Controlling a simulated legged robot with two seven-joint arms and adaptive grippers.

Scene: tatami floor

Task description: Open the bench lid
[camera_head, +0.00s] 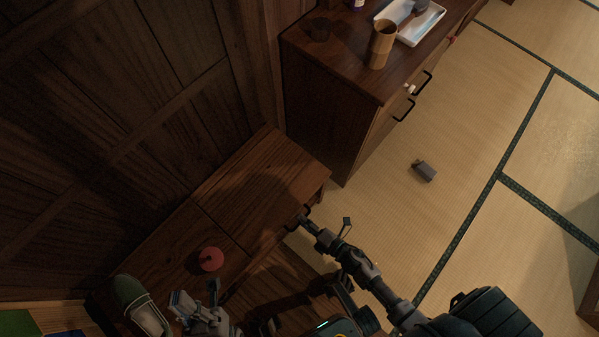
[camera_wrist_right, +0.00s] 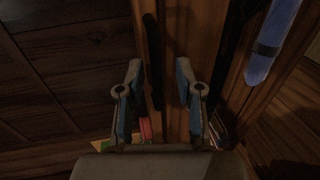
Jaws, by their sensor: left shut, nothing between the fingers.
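The wooden bench (camera_head: 262,178) stands against the panelled wall, its top lying flat with a seam across it, so the lid looks closed. A dark handle (camera_head: 304,211) sits at its front edge. My right gripper (camera_head: 307,221) is at this handle. In the right wrist view the right gripper (camera_wrist_right: 158,88) is open, and a dark bar (camera_wrist_right: 152,60) runs between its fingers, nearer the left one. Whether a finger touches it I cannot tell. My left gripper (camera_head: 197,298) is shut and empty near the bench's left end, beside a green shoe (camera_head: 142,305).
A red round thing (camera_head: 211,259) rests on the bench top. A dark cabinet (camera_head: 335,95) stands behind the bench, bearing a cup (camera_head: 381,45) and a white tray (camera_head: 425,28). The right wrist view shows a long blue thing (camera_wrist_right: 273,42).

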